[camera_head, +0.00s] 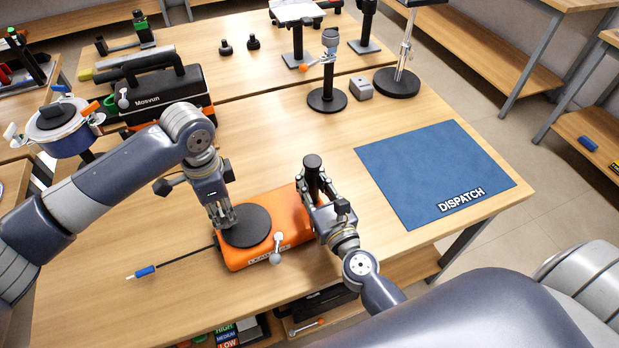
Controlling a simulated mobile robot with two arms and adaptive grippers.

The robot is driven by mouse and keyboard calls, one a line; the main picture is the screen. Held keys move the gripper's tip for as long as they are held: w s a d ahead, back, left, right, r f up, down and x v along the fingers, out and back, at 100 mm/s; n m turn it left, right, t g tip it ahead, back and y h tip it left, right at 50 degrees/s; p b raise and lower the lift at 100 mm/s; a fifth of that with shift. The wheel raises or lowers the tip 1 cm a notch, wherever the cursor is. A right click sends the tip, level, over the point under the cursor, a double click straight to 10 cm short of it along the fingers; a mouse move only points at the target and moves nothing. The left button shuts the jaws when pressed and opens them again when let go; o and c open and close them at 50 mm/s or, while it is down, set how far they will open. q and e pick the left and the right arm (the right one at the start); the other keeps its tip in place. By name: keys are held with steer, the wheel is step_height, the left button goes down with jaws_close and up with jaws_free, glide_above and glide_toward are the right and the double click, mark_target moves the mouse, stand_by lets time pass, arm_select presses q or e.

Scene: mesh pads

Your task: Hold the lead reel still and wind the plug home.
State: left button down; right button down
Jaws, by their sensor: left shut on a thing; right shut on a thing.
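The lead reel (290,220) is an orange box on the table with a black disc (247,228) on top, a black upright post at its far right end and a small grey lever (276,247) at its front. A thin black lead runs left from it to the blue plug (145,272), which lies on the table clear of the reel. My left gripper (224,224) points down and is shut at the disc's left edge; its fingers hide exactly what they pinch. My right gripper (312,188) is shut on the black post (313,162).
A blue DISPATCH mat (435,172) lies to the right, bare. A black case (155,95), a blue round pot (62,128) and several stands, one with a round black base (327,101), stand further back. The table left of the reel is mostly clear around the lead.

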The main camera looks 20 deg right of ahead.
arm_select(q)
steer(key=shift+w+d, duration=0.4)
steer(key=shift+w, duration=0.4)
arm_select(e)
steer(key=shift+s+f, duration=0.1)
steer(key=shift+f, duration=0.25)
arm_select(q)
steer(key=shift+w+d, duration=0.1)
steer(key=shift+d, duration=0.05)
steer(key=shift+w+d, duration=0.5)
steer(key=shift+d, duration=0.4)
steer(key=shift+w+d, duration=0.1)
steer(key=shift+d, duration=0.85)
